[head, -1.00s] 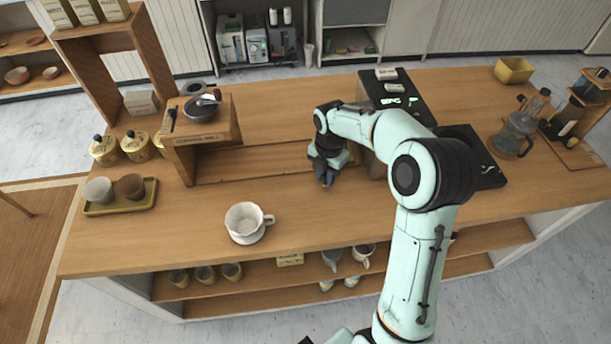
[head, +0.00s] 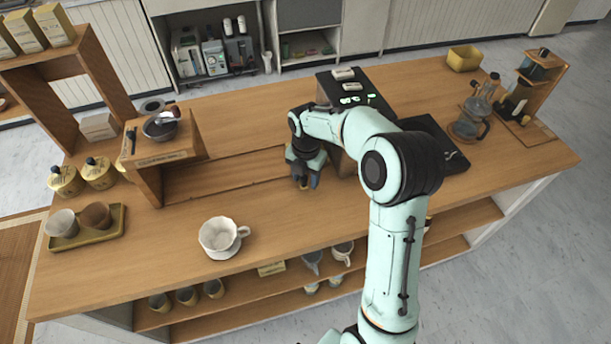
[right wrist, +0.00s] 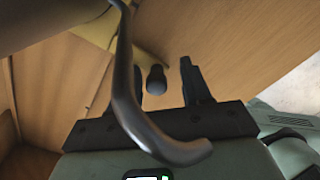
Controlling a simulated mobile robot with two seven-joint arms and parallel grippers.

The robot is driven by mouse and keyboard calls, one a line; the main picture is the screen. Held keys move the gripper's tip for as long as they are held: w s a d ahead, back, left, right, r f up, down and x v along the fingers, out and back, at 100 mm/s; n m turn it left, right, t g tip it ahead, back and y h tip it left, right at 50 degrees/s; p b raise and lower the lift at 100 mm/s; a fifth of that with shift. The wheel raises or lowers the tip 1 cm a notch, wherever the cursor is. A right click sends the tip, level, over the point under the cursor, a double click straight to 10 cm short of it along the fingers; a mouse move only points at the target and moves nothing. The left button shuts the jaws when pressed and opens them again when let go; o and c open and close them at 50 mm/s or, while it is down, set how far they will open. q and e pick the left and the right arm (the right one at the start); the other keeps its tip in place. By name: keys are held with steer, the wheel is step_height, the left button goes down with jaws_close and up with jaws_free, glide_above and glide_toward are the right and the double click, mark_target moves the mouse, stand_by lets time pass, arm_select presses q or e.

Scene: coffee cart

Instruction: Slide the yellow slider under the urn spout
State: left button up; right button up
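My right gripper (head: 305,186) is low over the counter, in front of the dark box with green lights (head: 350,98), which appears to be the urn. In the right wrist view its two fingers (right wrist: 165,84) are apart. A black knob (right wrist: 156,80) shows between them, with no clear contact. A yellow surface (right wrist: 72,22) beyond the knob appears to be the slider; its full outline is hidden. A dark curved tube (right wrist: 128,92), probably the urn spout, crosses in front of the fingers. In the head view the arm hides the spout and most of the slider. My left gripper is out of view.
A long recessed strip (head: 225,175) runs along the counter left of my gripper. A white cup (head: 218,234) stands near the front edge. A wooden stand (head: 165,150) is at left, a black mat (head: 440,150) at right. The counter between cup and gripper is clear.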

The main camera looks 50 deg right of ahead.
steer(key=shift+a+r, duration=0.1)
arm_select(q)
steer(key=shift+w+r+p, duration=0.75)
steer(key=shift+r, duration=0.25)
arm_select(e)
step_height(320, 180, up, 13)
